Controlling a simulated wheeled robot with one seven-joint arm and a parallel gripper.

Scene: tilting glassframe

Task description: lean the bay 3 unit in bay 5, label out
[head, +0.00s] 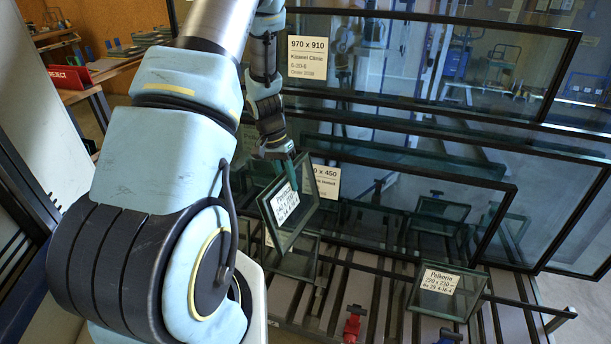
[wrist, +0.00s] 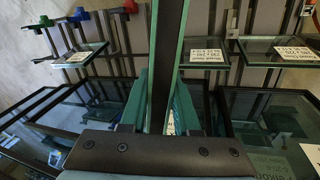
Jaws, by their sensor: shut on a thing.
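My gripper (head: 291,172) is shut on the top edge of a small dark-framed glass unit (head: 304,206). The unit hangs tilted above the rack, and its white label (head: 284,203) faces the head camera. In the wrist view the unit (wrist: 180,45) is seen edge-on between the teal fingers (wrist: 165,105). Slatted rack bays (head: 385,315) lie below it. One small unit with a white label (head: 446,291) leans in the rack at the right. Another small unit (head: 298,262) shows low behind the held one. I cannot read any bay numbers.
Large glass panels (head: 400,190) stand close behind the held unit. A red clamp (head: 353,324) and a dark blue one (head: 449,337) sit at the front. In the wrist view, small labelled units lie on both sides of the held one, including one at left (wrist: 82,56).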

